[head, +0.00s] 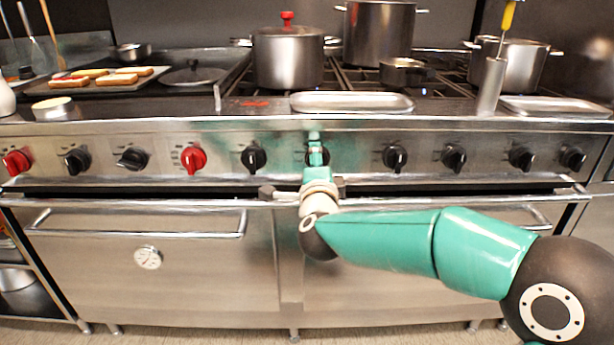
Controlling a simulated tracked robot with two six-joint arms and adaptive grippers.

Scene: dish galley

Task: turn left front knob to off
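A row of knobs runs along the stove's steel front panel (355,150). A red knob (17,161) is at the far left, and another red knob (193,159) is left of the middle. The others are black, among them one just left of my gripper (254,158) and one to its right (395,157). No label shows which is the left front knob. My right gripper (316,150) is in front of a dark knob near the panel's middle and mostly hides it. I cannot tell if it touches or grips this knob. My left gripper is out of view.
Oven door handles (140,235) stick out below the panel. Above are a lidded pot (287,58), a tall pot (378,35), a pan (402,72), trays (350,103) and a steel holder with a yellow-handled utensil (491,85). A griddle with food is at left.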

